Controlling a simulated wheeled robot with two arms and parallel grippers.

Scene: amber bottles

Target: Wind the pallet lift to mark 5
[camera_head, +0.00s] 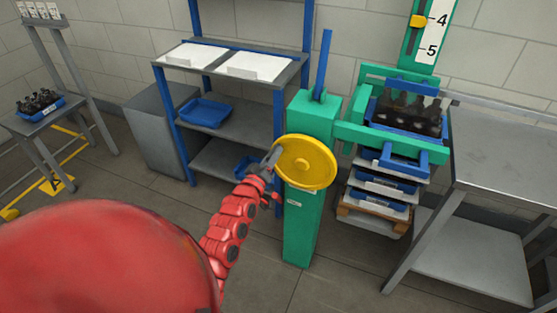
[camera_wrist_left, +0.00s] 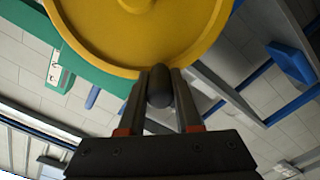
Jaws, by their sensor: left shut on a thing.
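The lift is a green column (camera_head: 302,222) with a yellow handwheel (camera_head: 308,162) on its front. My left gripper (camera_head: 270,160) is at the wheel's left edge. In the left wrist view, its fingers (camera_wrist_left: 160,98) are shut on the dark rounded handle knob (camera_wrist_left: 159,84) at the rim of the yellow wheel (camera_wrist_left: 145,35). A green scale board (camera_head: 432,32) at the top right shows 4 above 5. Its yellow pointer (camera_head: 418,21) is level with the 4. A blue crate of dark bottles (camera_head: 408,112) sits at the lift's green frame (camera_head: 385,140). My right gripper is out of view.
Stacked blue trays (camera_head: 382,182) stand on a wooden pallet (camera_head: 372,212) under the frame. A steel table (camera_head: 505,150) is close on the right. A blue-post shelf rack (camera_head: 225,110) stands behind on the left. A bench (camera_head: 42,118) with bottles is far left.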

